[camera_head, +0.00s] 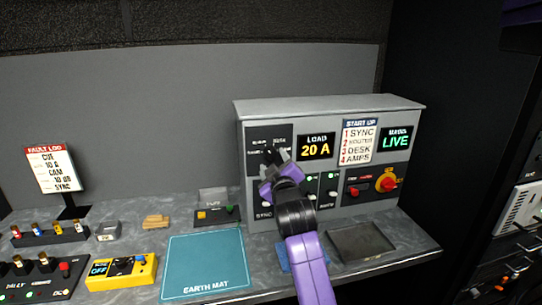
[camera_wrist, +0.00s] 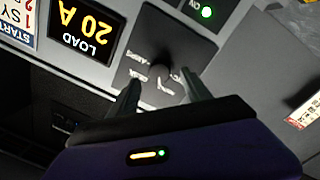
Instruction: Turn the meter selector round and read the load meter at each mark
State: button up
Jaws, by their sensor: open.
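The load meter (camera_head: 315,147) on the grey console reads "20 A" in yellow; it also shows, turned nearly upside down, in the wrist view (camera_wrist: 84,27). The meter selector is a dark knob (camera_wrist: 160,69) on a black plate (camera_wrist: 180,45) to the meter's left in the head view. Small white labels ring it, too blurred to read surely. My gripper (camera_head: 268,170) is in front of the plate and partly hides the knob in the head view. In the wrist view my gripper (camera_wrist: 163,88) is open, its fingertips on either side of the knob. I cannot tell whether they touch it.
On the bench are a dark tray (camera_head: 361,243), a teal earth mat (camera_head: 205,266), a yellow meter (camera_head: 121,272) and a fault log sign (camera_head: 53,168).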

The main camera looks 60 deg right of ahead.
aim_at(271, 155)
jog(key=shift+p+x, duration=0.3)
jog(key=shift+x, duration=1.55)
grip_shut()
